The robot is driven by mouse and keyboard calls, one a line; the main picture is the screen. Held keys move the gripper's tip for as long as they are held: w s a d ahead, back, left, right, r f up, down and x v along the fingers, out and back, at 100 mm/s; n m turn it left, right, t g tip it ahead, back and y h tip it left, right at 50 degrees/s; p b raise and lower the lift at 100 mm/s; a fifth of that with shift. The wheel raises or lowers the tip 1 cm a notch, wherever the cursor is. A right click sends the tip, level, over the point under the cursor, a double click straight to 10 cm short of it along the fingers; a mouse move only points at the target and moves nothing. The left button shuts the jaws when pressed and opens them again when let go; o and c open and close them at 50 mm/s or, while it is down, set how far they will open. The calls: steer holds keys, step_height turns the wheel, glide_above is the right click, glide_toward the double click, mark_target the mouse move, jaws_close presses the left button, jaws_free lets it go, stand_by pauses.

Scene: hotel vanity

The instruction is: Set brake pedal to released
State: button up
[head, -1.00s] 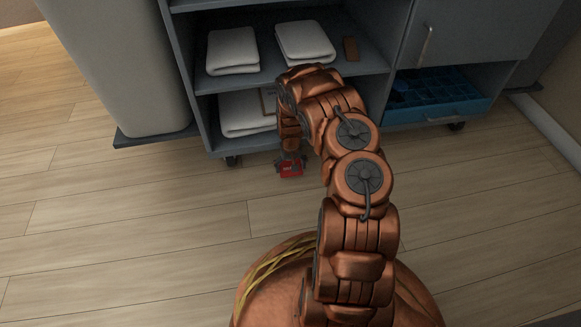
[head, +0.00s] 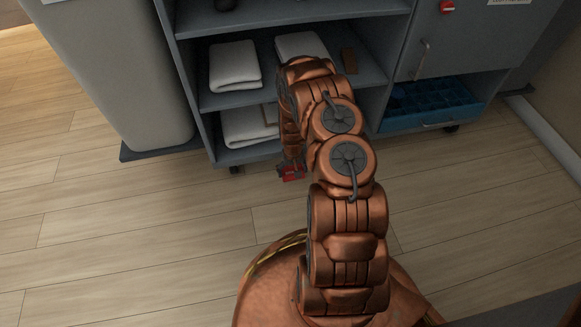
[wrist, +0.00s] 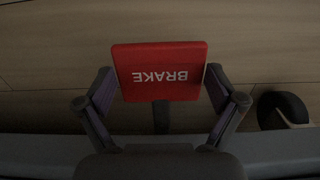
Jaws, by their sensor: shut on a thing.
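The brake pedal (wrist: 160,70) is a red plate with white "BRAKE" lettering, upside down in the wrist view. It sits on a short dark stem low at the front of the grey cart (head: 222,135). In the head view the red pedal (head: 291,172) shows just above the floor at the end of my arm. My gripper (wrist: 160,88) has one finger at each side edge of the pedal and is shut on it. The gripper itself is mostly hidden behind my arm in the head view.
The cart's shelves hold folded white towels (head: 233,64) and a small brown item (head: 348,61). A blue tray (head: 430,105) sits at the right. A grey bin (head: 115,75) stands left. A dark caster (wrist: 282,108) is right of the pedal. The wooden floor in front is clear.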

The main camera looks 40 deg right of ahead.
mark_target(292, 171)
steer(key=shift+w+d+r, duration=0.1)
steer(key=shift+w+r, duration=0.2)
steer(key=shift+r, duration=0.25)
steer(key=o, duration=1.2)
steer(key=shift+w, duration=0.1)
steer(key=shift+o, duration=0.6)
steer(key=shift+f, duration=0.1)
step_height(292, 171, up, 12)
